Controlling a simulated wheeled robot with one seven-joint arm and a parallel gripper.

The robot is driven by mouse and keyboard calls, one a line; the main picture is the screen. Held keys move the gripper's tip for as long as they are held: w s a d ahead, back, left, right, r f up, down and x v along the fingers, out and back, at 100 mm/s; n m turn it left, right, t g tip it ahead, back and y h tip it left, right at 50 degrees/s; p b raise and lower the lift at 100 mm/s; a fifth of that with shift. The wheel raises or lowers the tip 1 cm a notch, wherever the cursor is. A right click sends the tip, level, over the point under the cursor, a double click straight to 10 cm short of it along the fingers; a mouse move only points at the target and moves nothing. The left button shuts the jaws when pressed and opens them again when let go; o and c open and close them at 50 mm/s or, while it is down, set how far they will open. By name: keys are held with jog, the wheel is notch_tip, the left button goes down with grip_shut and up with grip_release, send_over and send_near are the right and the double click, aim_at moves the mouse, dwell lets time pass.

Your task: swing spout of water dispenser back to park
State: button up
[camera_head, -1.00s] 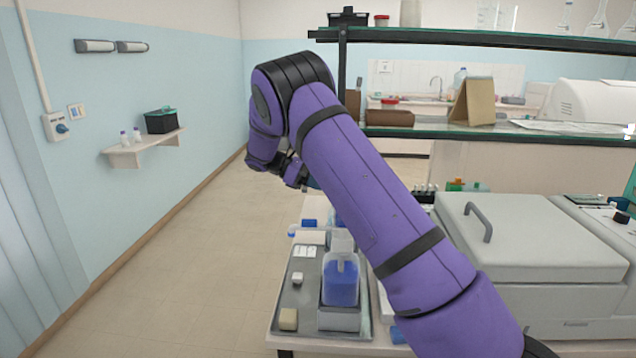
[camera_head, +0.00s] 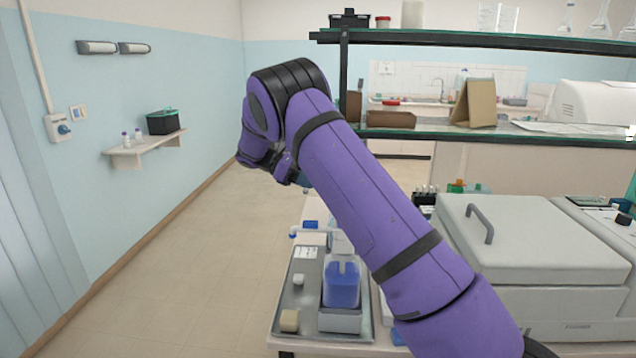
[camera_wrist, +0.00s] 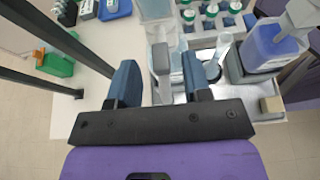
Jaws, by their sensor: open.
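A pale spout arm with a blue tap (camera_head: 310,225) reaches left behind the tray in the head view. My arm hides what lies behind it, so I cannot tell how it joins the dispenser body. In the wrist view my gripper (camera_wrist: 161,80) is open, with two dark blue fingers apart. A pale grey bar (camera_wrist: 160,62) shows in the gap between the fingers, apart from both in the picture. I cannot tell whether it is the spout or how far below the fingers it is. In the head view my forearm mostly hides the gripper.
A bottle of blue liquid (camera_head: 341,285) stands on a grey tray (camera_head: 290,325); it also shows in the wrist view (camera_wrist: 272,45). Green-capped bottles (camera_wrist: 210,12) stand nearby. A dark shelf post (camera_wrist: 60,38) crosses the wrist view's left side. A lidded grey machine (camera_head: 540,240) stands right.

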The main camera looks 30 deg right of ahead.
jog(key=v, duration=0.7)
jog(key=shift+a+r, duration=0.15)
jog(key=shift+a, duration=0.05)
jog(key=shift+w, duration=0.15)
jog(key=s+d+r+m+t+y, duration=0.2)
jog(key=s+r+t+y, duration=0.15)
jog(key=s+r, duration=0.55)
jog(key=s+d+r+m+t+y, duration=0.15)
jog(key=s+r+m+y, duration=0.35)
jog(key=s, duration=0.7)
jog(key=s+a+f+m+t+y, duration=0.1)
jog(key=s+a+t, duration=0.1)
jog(key=s, duration=0.7)
jog(key=s+a+m+t, duration=0.1)
jog(key=s+a+t, duration=0.1)
jog(key=s, duration=0.7)
jog(key=s+a+f+m+t+y, duration=0.1)
jog(key=s+t, duration=0.3)
jog(key=s, duration=0.5)
jog(key=shift+a+f+m+y, duration=0.35)
jog(key=shift+a+m, duration=0.15)
jog(key=shift+a, duration=0.4)
